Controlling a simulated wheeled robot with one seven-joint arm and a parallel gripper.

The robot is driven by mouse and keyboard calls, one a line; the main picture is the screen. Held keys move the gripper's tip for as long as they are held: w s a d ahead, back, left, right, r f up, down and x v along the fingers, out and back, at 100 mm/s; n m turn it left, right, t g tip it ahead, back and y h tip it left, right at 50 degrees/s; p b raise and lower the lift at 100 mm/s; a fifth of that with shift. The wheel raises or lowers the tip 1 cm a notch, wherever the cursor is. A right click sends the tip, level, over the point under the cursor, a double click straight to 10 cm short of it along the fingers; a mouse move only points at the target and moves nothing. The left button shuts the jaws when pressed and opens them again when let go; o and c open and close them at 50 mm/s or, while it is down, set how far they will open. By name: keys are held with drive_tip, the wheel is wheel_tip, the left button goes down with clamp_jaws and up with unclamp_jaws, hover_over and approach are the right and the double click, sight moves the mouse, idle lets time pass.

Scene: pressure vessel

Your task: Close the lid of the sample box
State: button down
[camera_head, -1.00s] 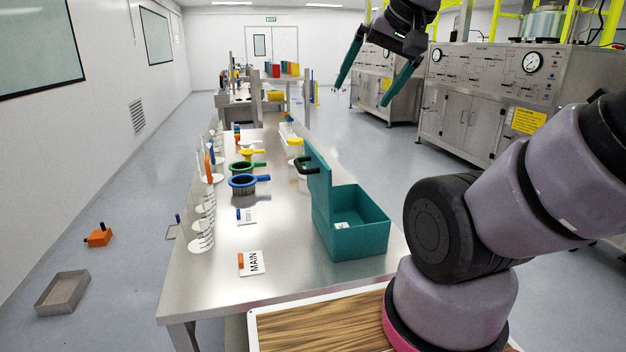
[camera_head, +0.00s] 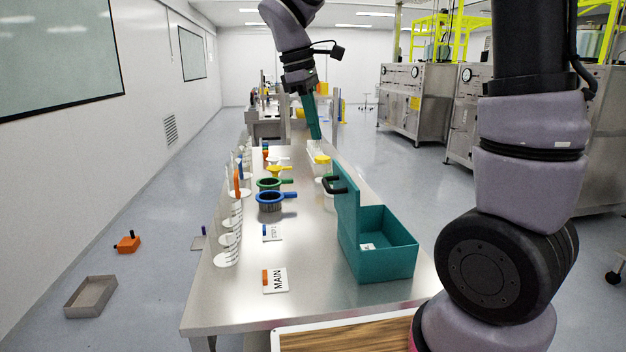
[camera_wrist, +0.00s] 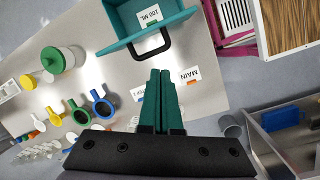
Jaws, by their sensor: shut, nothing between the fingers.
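The teal sample box (camera_head: 388,262) stands on the right near end of the steel table. Its lid (camera_head: 348,222) stands upright on the box's left side, with a black handle (camera_head: 335,185) on its outer face. A white label lies inside the box. In the wrist view the box (camera_wrist: 115,25) is at the top, and the black handle (camera_wrist: 152,46) shows just beyond my fingertips. My gripper (camera_head: 316,134) is shut and empty, above and beyond the box in the head view. In the wrist view its teal fingers (camera_wrist: 160,75) lie together, pointing toward the handle.
A blue-rimmed sieve (camera_head: 271,198), a green-rimmed one (camera_head: 268,184) and a yellow funnel (camera_head: 279,171) stand left of the lid. A MAIN card (camera_head: 277,281) lies near the front. Clear cylinders (camera_head: 228,240) line the left edge.

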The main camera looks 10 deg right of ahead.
drive_tip(key=w+a+f+n+h, duration=0.3)
drive_tip(key=a+f+n, duration=0.3)
drive_tip(key=a, duration=0.3)
drive_tip(key=d+f, duration=0.7)
drive_tip(key=d, duration=0.2)
drive_tip(key=shift+f, duration=0.15)
drive_tip(key=shift+d, duration=0.1)
